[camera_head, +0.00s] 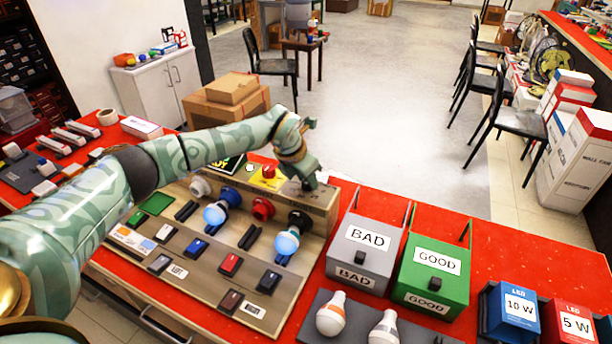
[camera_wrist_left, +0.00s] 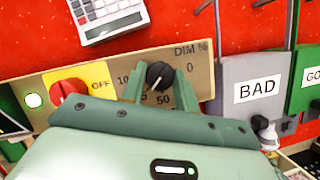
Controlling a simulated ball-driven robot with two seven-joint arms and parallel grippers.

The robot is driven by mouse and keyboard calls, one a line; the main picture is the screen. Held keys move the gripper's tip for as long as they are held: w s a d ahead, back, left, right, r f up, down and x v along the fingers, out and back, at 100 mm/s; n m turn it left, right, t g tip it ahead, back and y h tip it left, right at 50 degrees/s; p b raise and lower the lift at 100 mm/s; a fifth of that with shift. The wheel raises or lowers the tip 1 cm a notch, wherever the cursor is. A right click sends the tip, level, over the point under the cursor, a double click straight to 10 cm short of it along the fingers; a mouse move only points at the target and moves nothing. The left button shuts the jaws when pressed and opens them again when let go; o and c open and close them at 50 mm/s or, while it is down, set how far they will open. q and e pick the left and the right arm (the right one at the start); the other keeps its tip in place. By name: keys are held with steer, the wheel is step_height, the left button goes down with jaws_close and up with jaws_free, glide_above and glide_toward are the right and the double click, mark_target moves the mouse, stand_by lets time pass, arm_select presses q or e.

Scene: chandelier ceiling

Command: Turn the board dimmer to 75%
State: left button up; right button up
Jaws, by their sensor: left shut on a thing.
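The wooden test board (camera_head: 205,270) lies on the red bench, with a raised panel at its back. On that panel, in the left wrist view, is the black dimmer knob (camera_wrist_left: 159,75), marked "DIM %". Its scale shows 0 at right, 50 below and a partly hidden "10" at left. A pale mark on the knob seems to point down and slightly left. My left gripper (camera_wrist_left: 160,92) is shut on the knob, one finger on each side. In the head view my left gripper (camera_head: 306,178) hides the knob. My right gripper is out of view.
A red switch on a yellow plate (camera_wrist_left: 68,90), marked OFF, is left of the knob. The grey BAD box (camera_head: 350,262) and green GOOD box (camera_head: 428,290) stand right of the board. Two bulbs (camera_head: 286,242) (camera_head: 216,214) on the board glow bluish. A calculator (camera_wrist_left: 108,16) lies behind the panel.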

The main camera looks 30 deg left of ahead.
arm_select(q)
steer(key=o, duration=1)
steer(key=p+v, duration=0.3)
steer(key=v, duration=1.3)
steer(key=shift+a+r, duration=0.1)
steer(key=shift+r, duration=0.1)
